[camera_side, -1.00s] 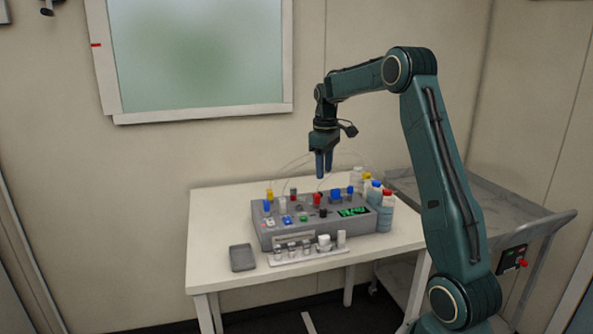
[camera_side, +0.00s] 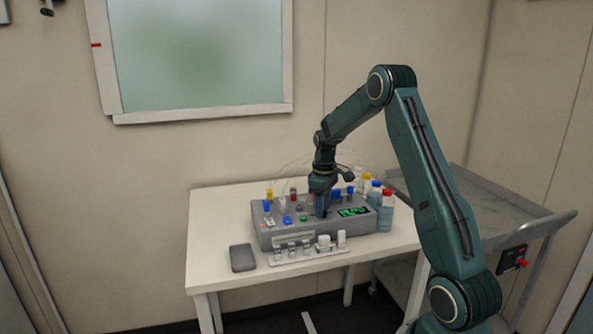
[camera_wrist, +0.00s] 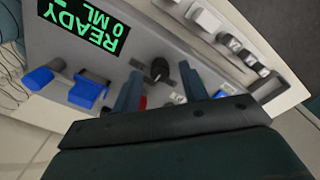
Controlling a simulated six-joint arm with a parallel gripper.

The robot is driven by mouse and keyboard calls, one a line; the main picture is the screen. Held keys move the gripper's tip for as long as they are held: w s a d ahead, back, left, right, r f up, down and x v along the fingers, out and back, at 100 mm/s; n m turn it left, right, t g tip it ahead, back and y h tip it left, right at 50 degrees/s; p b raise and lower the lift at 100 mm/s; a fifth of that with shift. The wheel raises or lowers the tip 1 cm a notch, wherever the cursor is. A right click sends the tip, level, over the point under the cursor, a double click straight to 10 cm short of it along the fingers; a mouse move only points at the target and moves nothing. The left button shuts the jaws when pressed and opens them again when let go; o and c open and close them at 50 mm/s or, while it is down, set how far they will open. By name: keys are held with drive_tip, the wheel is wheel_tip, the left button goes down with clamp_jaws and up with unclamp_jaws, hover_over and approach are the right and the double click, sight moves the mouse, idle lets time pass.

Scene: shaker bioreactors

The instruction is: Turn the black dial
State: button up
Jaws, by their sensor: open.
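The black dial (camera_wrist: 160,68) is a small round knob on the top of the grey device (camera_side: 268,236). My gripper (camera_wrist: 160,73) points down at the device, and its two fingers are apart. In the wrist view the dial shows between the fingertips, with a gap visible on each side; I cannot tell whether either finger touches it. In the side view my gripper (camera_side: 322,213) is low over the right half of the device, beside the green display (camera_side: 354,211), and hides the dial.
The display (camera_wrist: 85,28) reads "READY 0 ML". Blue parts (camera_wrist: 87,92) and a red part (camera_wrist: 143,102) stand near the fingers. Bottles (camera_side: 386,212) stand to the right, a rack of vials (camera_side: 308,257) in front, and a grey tray (camera_side: 242,258) at left.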

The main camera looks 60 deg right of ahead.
drive_tip(key=shift+f, duration=0.35)
clamp_jaws()
drive_tip(key=shift+m, duration=0.5)
drive_tip(key=m, duration=0.4)
drive_tip(key=shift+m, duration=0.3)
drive_tip(key=m, duration=0.6)
drive_tip(key=shift+m, duration=0.3)
